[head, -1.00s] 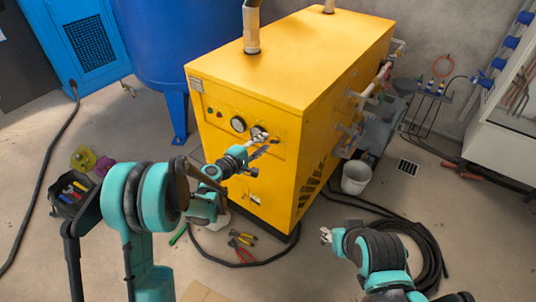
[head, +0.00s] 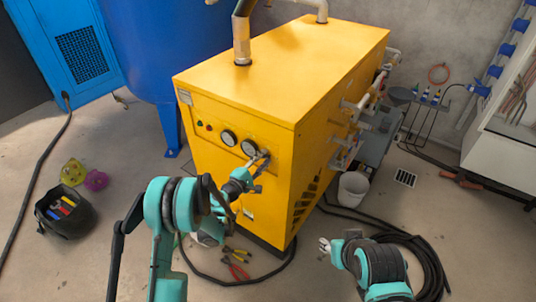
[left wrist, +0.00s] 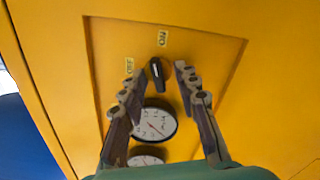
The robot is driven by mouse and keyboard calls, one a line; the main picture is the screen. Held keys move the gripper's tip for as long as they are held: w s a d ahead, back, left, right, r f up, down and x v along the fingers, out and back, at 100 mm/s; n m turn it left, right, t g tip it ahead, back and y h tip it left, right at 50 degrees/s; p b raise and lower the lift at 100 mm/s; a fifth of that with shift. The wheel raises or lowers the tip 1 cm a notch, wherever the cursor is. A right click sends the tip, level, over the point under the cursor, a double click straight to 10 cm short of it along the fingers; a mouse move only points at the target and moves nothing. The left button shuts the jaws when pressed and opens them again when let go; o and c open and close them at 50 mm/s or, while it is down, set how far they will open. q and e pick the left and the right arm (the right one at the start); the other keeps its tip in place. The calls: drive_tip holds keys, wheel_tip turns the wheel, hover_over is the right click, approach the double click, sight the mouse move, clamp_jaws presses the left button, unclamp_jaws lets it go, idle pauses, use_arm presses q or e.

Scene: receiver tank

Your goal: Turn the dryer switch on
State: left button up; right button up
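The dryer (head: 300,70) is a yellow cabinet with a front panel bearing two round gauges. In the left wrist view the dryer switch (left wrist: 157,74) is a black rotary knob. An ON label (left wrist: 162,38) sits above it and an OFF label (left wrist: 129,65) to its left. The knob's bar runs nearly up and down, tilted slightly. My left gripper (left wrist: 160,76) is open, with a fingertip on each side of the knob and gaps between. In the head view the left gripper (head: 262,162) hides the switch. My right gripper (head: 325,245) is low, away from the dryer; its opening is unclear.
A blue tank (head: 160,50) stands left of the dryer. A white bucket (head: 353,188) and coiled black hose (head: 428,265) lie to the right. Pliers (head: 237,270) and a cable lie on the floor in front. A black tool bin (head: 65,212) stands at left.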

use_arm(q)
drive_tip(key=shift+r, duration=0.1)
clamp_jaws()
drive_tip(key=m, duration=0.4)
idle(0.4)
unclamp_jaws()
drive_tip(key=shift+d, duration=0.1)
